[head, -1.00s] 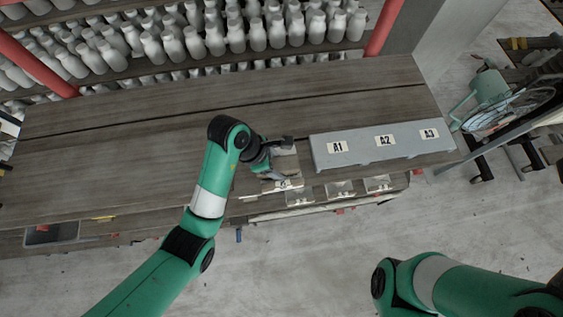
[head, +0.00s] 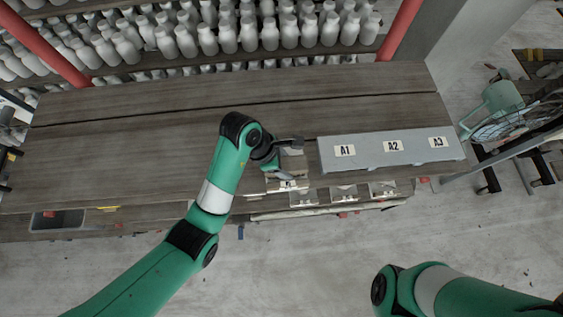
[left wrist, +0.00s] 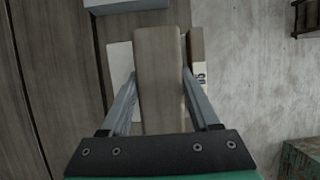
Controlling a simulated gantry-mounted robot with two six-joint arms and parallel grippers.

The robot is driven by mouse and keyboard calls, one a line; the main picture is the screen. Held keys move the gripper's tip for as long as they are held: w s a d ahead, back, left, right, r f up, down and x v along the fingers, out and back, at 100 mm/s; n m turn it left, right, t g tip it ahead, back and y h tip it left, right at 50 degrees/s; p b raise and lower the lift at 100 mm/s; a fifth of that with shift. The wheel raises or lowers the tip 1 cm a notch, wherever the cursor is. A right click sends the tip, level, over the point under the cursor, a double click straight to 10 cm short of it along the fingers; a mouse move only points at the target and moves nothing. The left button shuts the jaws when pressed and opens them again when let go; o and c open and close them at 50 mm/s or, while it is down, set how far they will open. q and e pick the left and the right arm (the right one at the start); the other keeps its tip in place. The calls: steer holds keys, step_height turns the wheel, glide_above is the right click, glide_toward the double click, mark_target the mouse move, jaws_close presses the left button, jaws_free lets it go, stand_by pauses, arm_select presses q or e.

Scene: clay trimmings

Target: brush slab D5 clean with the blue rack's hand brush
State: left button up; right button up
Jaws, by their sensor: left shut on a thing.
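My left gripper (head: 279,171) is low over the front edge of the bench, left of the box marked A1. In the left wrist view the gripper (left wrist: 158,100) is shut on a long wooden piece (left wrist: 159,75), which looks like the brush's handle. Any bristles are hidden beneath it. A pale flat piece (left wrist: 119,78) shows under the wood's left side, and a small white label (left wrist: 201,75) on its right. The label is sideways and too small to read surely, so I cannot tell whether this is slab D5. My right gripper is out of view.
A grey box (head: 370,161) labelled A1, A2 and A3 sits on the bench's right end. Several labelled holders (head: 344,193) line the front edge. A dark tray (head: 38,223) is at the front left. The bench's left and middle (head: 120,150) are clear.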

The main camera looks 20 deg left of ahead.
arm_select(q)
steer(key=shift+w+d, duration=0.35)
steer(key=shift+d, duration=0.35)
steer(key=shift+w+d, duration=0.3)
steer(key=shift+d, duration=0.35)
steer(key=shift+s+a, duration=0.45)
steer(key=shift+a, duration=0.4)
steer(key=shift+s+a, duration=0.4)
steer(key=shift+a, duration=0.45)
steer(key=shift+s+a, duration=0.3)
steer(key=shift+a, duration=0.25)
steer(key=shift+s+a, duration=0.25)
steer(key=shift+a, duration=0.25)
steer(key=shift+r, duration=0.15)
steer(key=shift+r, duration=1.45)
